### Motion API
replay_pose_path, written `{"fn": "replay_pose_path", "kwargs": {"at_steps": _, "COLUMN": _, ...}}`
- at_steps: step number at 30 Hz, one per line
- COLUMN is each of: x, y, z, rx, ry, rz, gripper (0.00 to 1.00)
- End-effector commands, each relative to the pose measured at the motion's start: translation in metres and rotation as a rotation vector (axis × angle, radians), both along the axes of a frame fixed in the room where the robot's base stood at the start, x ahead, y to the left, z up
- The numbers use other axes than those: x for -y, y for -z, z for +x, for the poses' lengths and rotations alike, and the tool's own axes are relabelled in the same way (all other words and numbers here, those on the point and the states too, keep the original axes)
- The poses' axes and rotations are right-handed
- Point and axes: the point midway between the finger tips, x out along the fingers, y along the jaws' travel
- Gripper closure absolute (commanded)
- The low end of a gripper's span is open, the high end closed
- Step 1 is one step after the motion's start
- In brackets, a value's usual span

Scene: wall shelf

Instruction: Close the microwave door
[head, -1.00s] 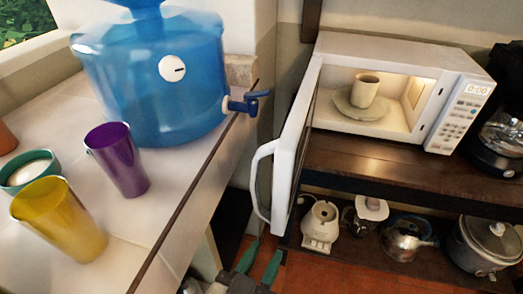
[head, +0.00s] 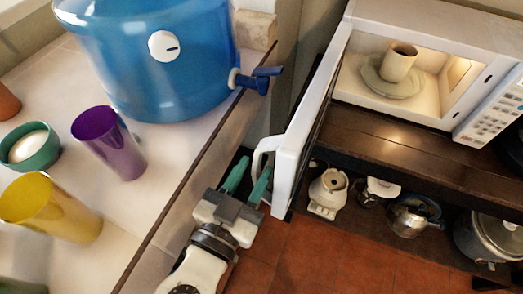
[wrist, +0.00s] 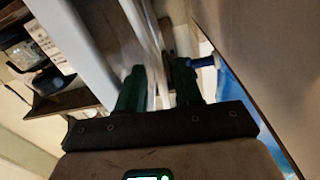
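The white microwave (head: 455,30) stands on the dark shelf, its door (head: 300,125) swung open toward me. The door's white handle (head: 261,154) faces left, toward the counter. My gripper (head: 252,175) is at the lower end of the handle with its green fingers apart. In the wrist view, the open fingers (wrist: 160,78) point along the door (wrist: 88,45), with a pale strip between them that looks like the handle. I cannot tell whether they touch it. Inside the lit microwave a cup (head: 399,62) sits on a plate (head: 380,84).
The counter edge is close on the left of my gripper, with a blue water jug (head: 150,60) and its tap (head: 258,79), a purple cup (head: 108,143), a yellow cup (head: 50,210) and a green bowl (head: 38,153). Kitchen appliances stand on the lower shelf.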

Motion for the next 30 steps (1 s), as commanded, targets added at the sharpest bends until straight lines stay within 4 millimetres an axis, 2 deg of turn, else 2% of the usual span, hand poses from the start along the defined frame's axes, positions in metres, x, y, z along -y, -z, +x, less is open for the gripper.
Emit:
{"fn": "replay_pose_path", "kwargs": {"at_steps": 3, "x": 0.007, "y": -0.002, "z": 0.017, "rx": 0.000, "ry": 0.003, "rz": -0.001, "gripper": 0.65}}
{"fn": "replay_pose_path", "kwargs": {"at_steps": 9, "x": 0.014, "y": -0.001, "z": 0.033, "rx": 0.000, "ry": 0.000, "rz": -0.001, "gripper": 0.65}}
{"fn": "replay_pose_path", "kwargs": {"at_steps": 19, "x": 0.015, "y": 0.000, "z": 0.036, "rx": -0.001, "ry": 0.000, "rz": 0.000, "gripper": 0.66}}
{"fn": "replay_pose_path", "kwargs": {"at_steps": 30, "x": 0.015, "y": 0.000, "z": 0.036, "rx": -0.001, "ry": 0.000, "rz": 0.000, "gripper": 1.00}}
